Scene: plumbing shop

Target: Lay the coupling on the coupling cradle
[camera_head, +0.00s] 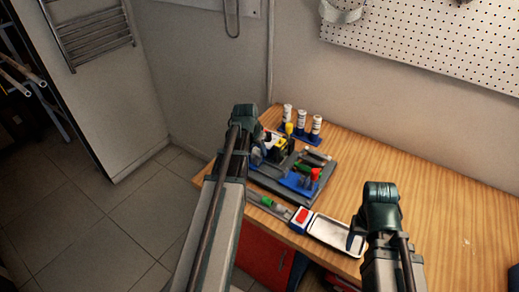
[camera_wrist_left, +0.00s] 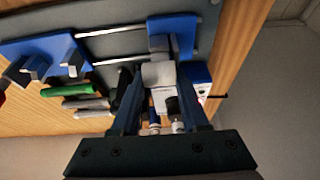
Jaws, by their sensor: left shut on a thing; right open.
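My left gripper (camera_wrist_left: 157,88) is shut on a pale grey cylindrical piece, which looks like the coupling (camera_wrist_left: 158,74). The piece sits between the fingertips, close to a blue mount (camera_wrist_left: 172,28) with a grey block, which may be the coupling cradle. I cannot tell whether the piece touches the mount. In the head view my left gripper (camera_head: 262,151) is over the left part of the dark fixture board (camera_head: 318,188), partly hidden by its own arm. My right gripper (camera_head: 356,236) is open near the white tray, its fingers mostly hidden behind the wrist.
Another blue mount with upright prongs (camera_wrist_left: 44,62) stands on the board. Green and black handled tools (camera_wrist_left: 78,92) lie beside it. White bottles (camera_head: 301,123) stand in a blue rack behind. A white tray (camera_head: 330,231) lies at the front edge. The wooden bench (camera_head: 440,215) is clear on the right.

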